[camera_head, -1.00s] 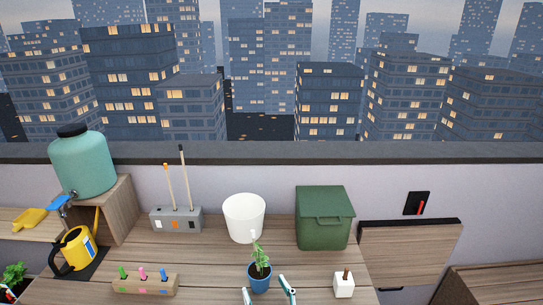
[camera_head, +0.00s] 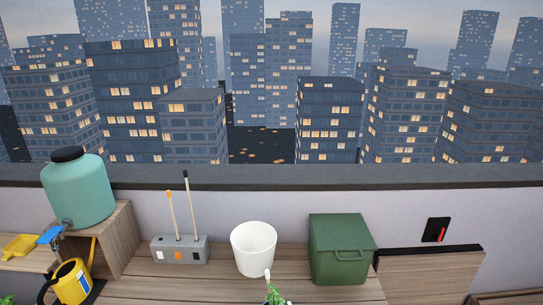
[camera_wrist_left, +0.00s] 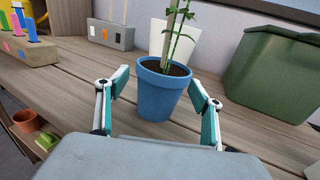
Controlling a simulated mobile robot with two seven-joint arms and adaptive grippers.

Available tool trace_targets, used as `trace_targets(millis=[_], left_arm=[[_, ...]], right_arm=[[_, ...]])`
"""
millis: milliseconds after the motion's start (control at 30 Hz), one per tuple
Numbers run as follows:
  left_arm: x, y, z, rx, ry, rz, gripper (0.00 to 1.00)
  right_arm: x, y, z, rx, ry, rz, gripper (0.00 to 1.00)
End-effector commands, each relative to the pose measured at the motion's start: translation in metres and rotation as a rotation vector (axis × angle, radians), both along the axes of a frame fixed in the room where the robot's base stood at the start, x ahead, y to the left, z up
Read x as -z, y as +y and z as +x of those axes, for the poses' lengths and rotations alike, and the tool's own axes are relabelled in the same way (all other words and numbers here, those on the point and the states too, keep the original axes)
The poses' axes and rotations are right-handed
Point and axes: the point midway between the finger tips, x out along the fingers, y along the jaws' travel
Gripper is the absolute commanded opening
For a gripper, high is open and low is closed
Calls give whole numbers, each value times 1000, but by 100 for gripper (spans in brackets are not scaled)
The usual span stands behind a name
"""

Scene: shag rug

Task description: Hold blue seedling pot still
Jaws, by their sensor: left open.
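The blue seedling pot (camera_wrist_left: 158,96) stands upright on the wooden bench in the left wrist view. It holds dark soil, a green plant and a pale stake. My left gripper (camera_wrist_left: 164,96) is open, with one finger on either side of the pot. A gap shows between each finger and the pot, so I see no firm contact. In the head view only the plant's top (camera_head: 273,294) and the stake tip show at the bottom edge. The pot itself is out of that view. My right gripper is not in view.
Behind the pot stands a white bucket (camera_head: 253,250), with a green lidded bin (camera_head: 340,250) to its right. A grey holder (camera_head: 180,250) with sticks, a yellow watering can (camera_head: 72,282) and a teal tank (camera_head: 78,190) are at the left.

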Motion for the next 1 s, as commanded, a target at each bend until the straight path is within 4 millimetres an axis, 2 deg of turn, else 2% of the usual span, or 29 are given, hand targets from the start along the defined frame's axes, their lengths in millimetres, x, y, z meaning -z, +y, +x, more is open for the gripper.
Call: trace_targets(millis=[100, 267, 300, 333, 367, 400, 433, 933, 1000], left_arm=[[0, 0, 0, 0, 0, 0, 64], [0, 0, 0, 0, 0, 0, 22], [0, 0, 0, 0, 0, 0, 21], [0, 0, 0, 0, 0, 0, 21], [0, 0, 0, 0, 0, 0, 52], [0, 0, 0, 0, 0, 0, 62], [0, 0, 0, 0, 0, 0, 66], [0, 0, 0, 0, 0, 0, 66], [0, 0, 0, 0, 0, 0, 48]], right_arm=[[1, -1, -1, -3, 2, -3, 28], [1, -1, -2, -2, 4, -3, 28], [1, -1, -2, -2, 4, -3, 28], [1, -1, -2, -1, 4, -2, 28], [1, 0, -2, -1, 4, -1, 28], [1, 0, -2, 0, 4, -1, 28], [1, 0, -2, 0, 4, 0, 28], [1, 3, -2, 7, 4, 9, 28], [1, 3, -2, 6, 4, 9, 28]])
